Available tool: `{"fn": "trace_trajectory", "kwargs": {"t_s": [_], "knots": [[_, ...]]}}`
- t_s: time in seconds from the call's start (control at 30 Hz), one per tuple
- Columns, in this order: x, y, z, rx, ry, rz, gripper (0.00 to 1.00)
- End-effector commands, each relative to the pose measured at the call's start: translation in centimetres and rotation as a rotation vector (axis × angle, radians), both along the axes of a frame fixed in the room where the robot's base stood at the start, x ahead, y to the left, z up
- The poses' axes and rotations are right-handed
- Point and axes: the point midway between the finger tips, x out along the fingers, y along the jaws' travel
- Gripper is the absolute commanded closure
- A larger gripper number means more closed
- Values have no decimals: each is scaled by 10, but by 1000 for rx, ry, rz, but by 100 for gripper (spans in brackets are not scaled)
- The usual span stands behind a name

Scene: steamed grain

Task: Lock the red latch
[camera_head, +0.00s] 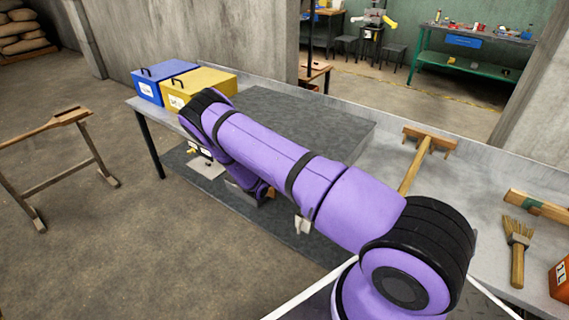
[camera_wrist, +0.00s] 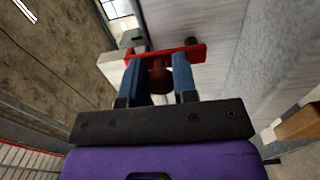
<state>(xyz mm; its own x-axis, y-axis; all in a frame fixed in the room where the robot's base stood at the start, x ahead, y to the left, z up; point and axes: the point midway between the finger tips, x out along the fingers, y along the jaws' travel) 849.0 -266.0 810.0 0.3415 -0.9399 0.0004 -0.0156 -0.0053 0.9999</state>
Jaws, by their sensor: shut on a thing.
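The red latch (camera_wrist: 194,50) shows in the wrist view as a flat red bar lying across the edge of a pale grey panel, slightly tilted. A dark red knob (camera_wrist: 160,76) sits below the bar, between my blue fingers. My gripper (camera_wrist: 158,68) is shut on the latch at this knob, with a fingertip on each side. In the head view my purple arm reaches across the bench and hides the latch and the gripper.
The grey bench (camera_head: 480,200) holds a blue box (camera_head: 150,85), a yellow box (camera_head: 205,82), a wooden tool (camera_head: 415,165) and a brush (camera_head: 518,240). A pale block (camera_wrist: 116,70) adjoins the latch's left end. A wooden sawhorse (camera_head: 50,135) stands left; floor between is clear.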

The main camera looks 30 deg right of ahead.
Motion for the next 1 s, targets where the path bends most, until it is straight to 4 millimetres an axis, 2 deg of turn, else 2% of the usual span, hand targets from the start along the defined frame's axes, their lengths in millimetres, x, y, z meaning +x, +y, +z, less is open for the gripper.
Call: {"fn": "trace_trajectory", "kwargs": {"t_s": [0.23, 0.27, 0.33, 0.37, 0.6, 0.73, 0.87, 1.0], "knots": [[-1, 1, -1, 2, 2, 0, 100], [-1, 1, -1, 2, 2, 0, 66], [-1, 1, -1, 2, 2, 0, 50], [-1, 1, -1, 1, 3, 0, 48], [0, 1, -1, 1, 1, 0, 48], [-2, 7, -1, 1, 3, 2, 48], [-8, 24, -1, 1, 3, 3, 48], [-17, 50, 0, 1, 3, 3, 48]]}}
